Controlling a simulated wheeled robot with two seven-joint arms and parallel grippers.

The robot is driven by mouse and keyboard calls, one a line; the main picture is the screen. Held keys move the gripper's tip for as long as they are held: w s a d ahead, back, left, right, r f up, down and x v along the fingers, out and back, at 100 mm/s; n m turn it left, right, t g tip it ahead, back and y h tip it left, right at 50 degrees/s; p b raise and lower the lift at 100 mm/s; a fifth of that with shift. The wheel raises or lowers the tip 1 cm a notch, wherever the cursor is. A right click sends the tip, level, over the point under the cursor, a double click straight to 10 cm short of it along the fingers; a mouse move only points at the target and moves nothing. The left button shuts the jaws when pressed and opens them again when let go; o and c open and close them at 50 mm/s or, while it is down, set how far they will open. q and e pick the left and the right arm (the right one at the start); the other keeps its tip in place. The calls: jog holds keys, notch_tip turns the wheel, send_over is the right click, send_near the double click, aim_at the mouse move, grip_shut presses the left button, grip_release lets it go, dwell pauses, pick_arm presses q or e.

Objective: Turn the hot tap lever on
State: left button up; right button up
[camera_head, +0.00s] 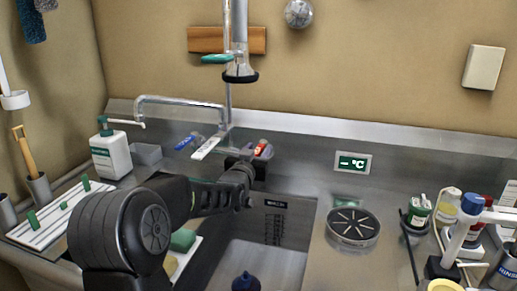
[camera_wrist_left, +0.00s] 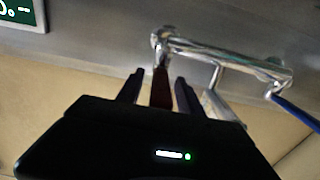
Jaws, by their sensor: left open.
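The chrome tap (camera_head: 225,140) stands at the back of the sink; its body also shows in the left wrist view (camera_wrist_left: 235,62). The hot tap lever (camera_head: 262,147), with a red end, is on the tap's right side and looks dark red in the left wrist view (camera_wrist_left: 160,88). My left gripper (camera_head: 258,160) is at this lever, partly covering it. In the left wrist view the gripper's two fingers (camera_wrist_left: 160,80) are open, one on each side of the lever, with small gaps. The blue cold lever (camera_head: 186,141) is on the tap's left side, also in the wrist view (camera_wrist_left: 295,114).
A spray head (camera_head: 240,72) hangs above the tap. A soap bottle (camera_head: 110,152) stands left and a display reading "- °C" (camera_head: 352,162) is on the back panel. A round drain-like disc (camera_head: 353,227) and several bottles sit right. My left arm crosses the sink.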

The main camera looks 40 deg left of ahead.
pick_arm(q)
jog(key=shift+w+a, duration=0.15)
jog(key=shift+w, duration=0.2)
jog(key=shift+c, duration=0.4)
grip_shut()
dwell(0.9)
